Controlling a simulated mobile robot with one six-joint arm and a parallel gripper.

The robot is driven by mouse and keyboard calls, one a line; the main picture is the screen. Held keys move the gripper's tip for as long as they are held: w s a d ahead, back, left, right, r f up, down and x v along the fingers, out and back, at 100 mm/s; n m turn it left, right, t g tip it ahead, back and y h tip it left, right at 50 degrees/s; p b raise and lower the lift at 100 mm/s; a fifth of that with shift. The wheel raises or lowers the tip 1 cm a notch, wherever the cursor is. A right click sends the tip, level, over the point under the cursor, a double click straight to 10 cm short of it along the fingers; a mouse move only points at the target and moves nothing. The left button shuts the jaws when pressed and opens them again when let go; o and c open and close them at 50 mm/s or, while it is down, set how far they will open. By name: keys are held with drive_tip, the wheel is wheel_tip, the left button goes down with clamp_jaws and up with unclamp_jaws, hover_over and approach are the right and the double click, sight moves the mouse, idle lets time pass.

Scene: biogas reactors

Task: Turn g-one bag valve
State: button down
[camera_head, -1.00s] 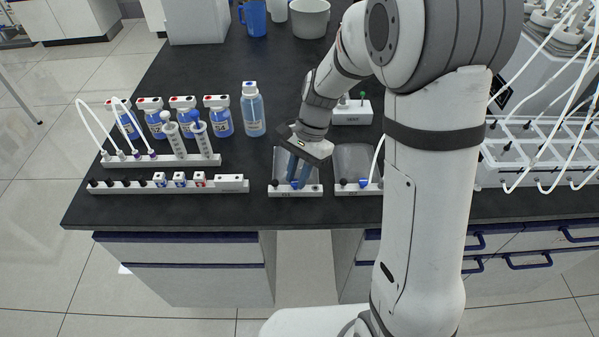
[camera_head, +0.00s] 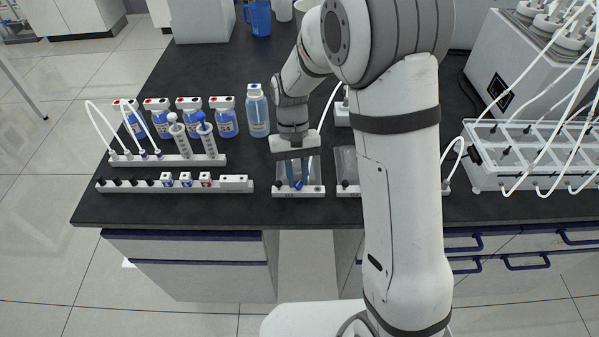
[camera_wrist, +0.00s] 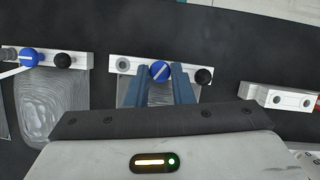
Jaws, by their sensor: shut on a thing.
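My gripper (camera_wrist: 163,76) is shut on the blue valve, one blue finger on each side. In the head view, my gripper (camera_head: 298,183) points down over the bag, hiding part of it and most of the valve.
A second bag (camera_wrist: 52,105) with its own blue valve (camera_wrist: 28,58) is close beside. A long white valve rail (camera_head: 130,186), syringes (camera_head: 181,137) and blue bottles (camera_head: 257,114) stand to the left in the head view. A tube-fed reactor box (camera_head: 545,145) is at right.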

drive_tip(key=n, duration=0.2)
drive_tip(key=n+h, duration=0.1)
drive_tip(key=n, duration=0.1)
drive_tip(key=n+t+h, duration=0.1)
drive_tip(key=n, duration=0.1)
drive_tip(key=shift+s+a+n, duration=0.1)
drive_tip(key=shift+a+n, duration=0.15)
drive_tip(key=shift+n, duration=0.05)
drive_tip(key=shift+h, duration=0.3)
drive_tip(key=c, duration=1.3)
unclamp_jaws()
drive_tip(key=shift+o, duration=0.2)
drive_tip(key=v, duration=0.7)
drive_tip(key=shift+r, duration=0.4)
